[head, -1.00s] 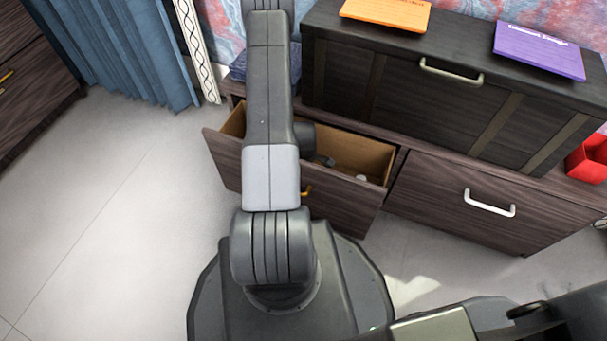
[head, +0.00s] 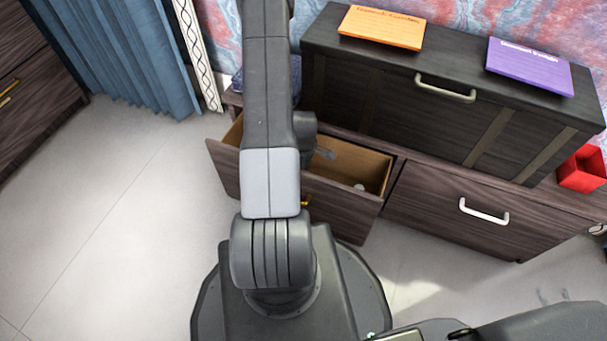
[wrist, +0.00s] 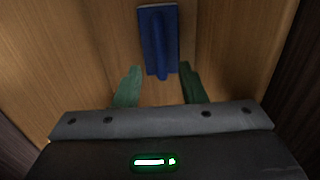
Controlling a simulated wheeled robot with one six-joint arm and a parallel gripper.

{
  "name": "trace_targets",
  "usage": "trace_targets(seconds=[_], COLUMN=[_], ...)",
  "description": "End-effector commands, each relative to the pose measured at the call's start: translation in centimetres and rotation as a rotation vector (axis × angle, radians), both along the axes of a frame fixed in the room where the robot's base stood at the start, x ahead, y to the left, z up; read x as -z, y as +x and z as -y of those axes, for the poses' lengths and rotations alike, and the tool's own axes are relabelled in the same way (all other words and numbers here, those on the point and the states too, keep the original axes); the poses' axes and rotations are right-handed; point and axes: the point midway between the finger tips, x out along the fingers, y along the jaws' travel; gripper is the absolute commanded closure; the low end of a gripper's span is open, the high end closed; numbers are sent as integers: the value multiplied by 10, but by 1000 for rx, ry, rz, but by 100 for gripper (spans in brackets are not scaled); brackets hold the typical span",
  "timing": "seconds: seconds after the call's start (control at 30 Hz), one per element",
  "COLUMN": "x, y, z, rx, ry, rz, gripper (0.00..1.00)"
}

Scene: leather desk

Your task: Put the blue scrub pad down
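The blue scrub pad (wrist: 158,35) shows in the wrist view, lying on the wooden floor of the open drawer (head: 342,203). Its narrow near end lies between the tips of my gripper (wrist: 160,70). My gripper is open, with its green fingers well apart and a gap on each side of the pad. I see no finger touching it. In the head view the pad and most of my gripper are hidden behind my arm.
A small white thing (head: 359,187) lies at the drawer's right end. A dark chest (head: 400,115) stands behind, bearing an orange card (head: 382,27) and a purple card (head: 530,66). A closed drawer (head: 440,200) is to the right. The floor at left is clear.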

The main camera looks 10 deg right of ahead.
Motion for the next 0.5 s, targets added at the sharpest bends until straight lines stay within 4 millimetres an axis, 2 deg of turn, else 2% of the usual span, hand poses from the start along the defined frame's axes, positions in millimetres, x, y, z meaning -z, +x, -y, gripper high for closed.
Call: trace_targets(seconds=[0.03,0.2,0.5], x=[-13,-30,-34], y=[0,0,0], z=[0,0,0], rx=[0,0,0], ry=[-1,-1,1], rz=[1,1,-1], gripper=[63,63,63])
